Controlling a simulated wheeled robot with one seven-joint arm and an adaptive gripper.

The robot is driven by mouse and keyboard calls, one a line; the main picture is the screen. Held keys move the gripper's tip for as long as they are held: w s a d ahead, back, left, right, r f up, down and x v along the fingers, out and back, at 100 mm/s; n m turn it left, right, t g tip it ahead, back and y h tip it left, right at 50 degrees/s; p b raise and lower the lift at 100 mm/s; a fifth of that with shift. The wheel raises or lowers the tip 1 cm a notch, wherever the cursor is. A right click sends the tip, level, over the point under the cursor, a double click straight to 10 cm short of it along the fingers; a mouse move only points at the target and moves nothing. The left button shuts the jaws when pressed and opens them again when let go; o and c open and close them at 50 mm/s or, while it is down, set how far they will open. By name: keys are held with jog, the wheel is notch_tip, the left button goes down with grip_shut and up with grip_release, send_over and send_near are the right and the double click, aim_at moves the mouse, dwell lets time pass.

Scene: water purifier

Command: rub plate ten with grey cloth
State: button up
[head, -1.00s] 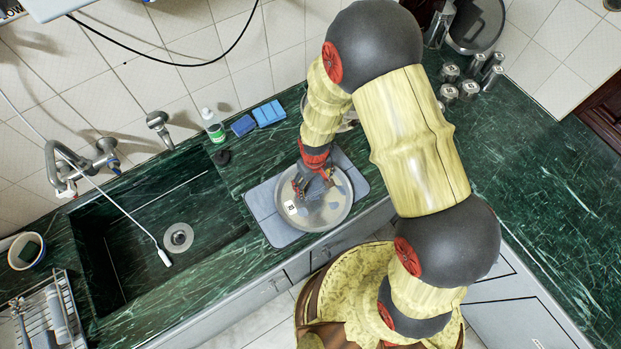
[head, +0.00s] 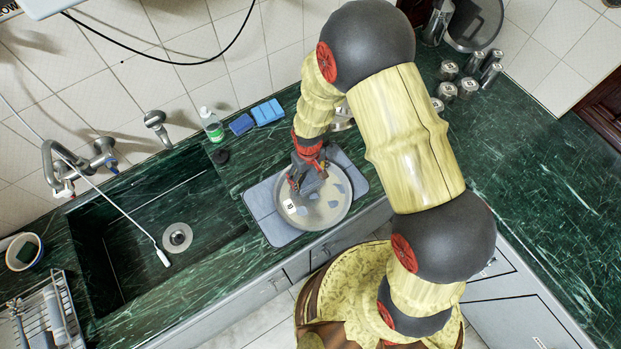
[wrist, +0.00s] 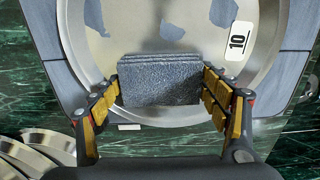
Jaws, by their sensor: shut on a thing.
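Plate ten (head: 318,215) is a round, shiny metal plate with a white label reading 10 (wrist: 236,40). It lies on a grey-blue mat (head: 262,207) on the counter, with several blue-grey patches (wrist: 172,30) on its surface. My gripper (wrist: 161,84) is shut on the grey cloth (wrist: 160,80), a thick folded piece held between the two fingers. The cloth is over the plate's edge nearest the wrist; I cannot tell whether it touches. In the head view my gripper (head: 308,178) is over the plate's wall side, and the cloth is mostly hidden.
The sink (head: 150,235) is left of the mat. A soap bottle (head: 211,125) and blue sponges (head: 254,118) stand by the wall. Metal plates (wrist: 35,150) lie behind the mat. Metal canisters (head: 467,87) are at the back right. The right counter (head: 530,180) is clear.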

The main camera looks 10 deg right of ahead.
jog(key=shift+w+r+p, duration=0.1)
jog(key=shift+r+p, duration=0.35)
jog(key=shift+r, duration=0.05)
jog(key=shift+r+p, duration=1.55)
jog(key=shift+r, duration=0.9)
jog(key=shift+r+p, duration=1.05)
jog(key=shift+r, duration=0.5)
